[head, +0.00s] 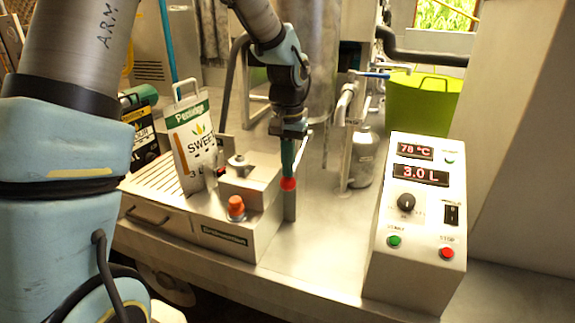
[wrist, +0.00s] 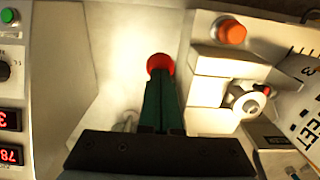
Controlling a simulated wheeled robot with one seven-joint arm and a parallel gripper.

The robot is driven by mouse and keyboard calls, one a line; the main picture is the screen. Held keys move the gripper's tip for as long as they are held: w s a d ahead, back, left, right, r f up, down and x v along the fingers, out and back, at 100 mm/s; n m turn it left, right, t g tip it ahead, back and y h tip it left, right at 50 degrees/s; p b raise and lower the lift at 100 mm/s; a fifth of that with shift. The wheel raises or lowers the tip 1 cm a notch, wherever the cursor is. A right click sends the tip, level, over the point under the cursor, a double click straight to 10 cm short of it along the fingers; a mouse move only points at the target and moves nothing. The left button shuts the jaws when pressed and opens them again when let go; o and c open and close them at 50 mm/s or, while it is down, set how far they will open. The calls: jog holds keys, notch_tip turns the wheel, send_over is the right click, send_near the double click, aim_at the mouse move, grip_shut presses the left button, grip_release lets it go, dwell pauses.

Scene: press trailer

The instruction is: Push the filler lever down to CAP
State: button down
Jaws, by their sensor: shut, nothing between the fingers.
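The filler lever's red ball knob (head: 288,184) shows beside the right side of the metal filler block (head: 250,187). It also shows in the wrist view (wrist: 160,63). My gripper (head: 288,174) points down with its green fingers together and empty. The fingertips (wrist: 157,78) are right at the knob; I cannot tell whether they touch it. The fingers hide most of the lever arm. An upright metal strip (head: 290,208) stands below the knob. No CAP mark is readable.
A juice carton (head: 191,145) stands left of the filler block, which has an orange-red button (head: 236,206). The control box (head: 418,215) at right reads 78 °C and 3.0 L. A green tub (head: 423,105) and metal can (head: 363,158) stand behind. Bare counter (head: 325,235) lies between block and control box.

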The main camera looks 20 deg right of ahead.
notch_tip(320, 180, up, 10)
jog(key=p, duration=0.8)
dwell(0.4)
jog(key=s+a+f+n+b, duration=0.1)
jog(key=a+n, duration=0.1)
jog(key=a, duration=0.8)
jog(key=s+a+f+n+t+b, duration=0.1)
jog(key=s+a+n, duration=0.1)
jog(key=a, duration=0.8)
jog(key=s+a+f+n+b, duration=0.1)
jog(key=a+n, duration=0.2)
jog(key=a, duration=0.8)
jog(key=shift+s+f+t, duration=0.3)
jog(key=shift+s+f, duration=0.1)
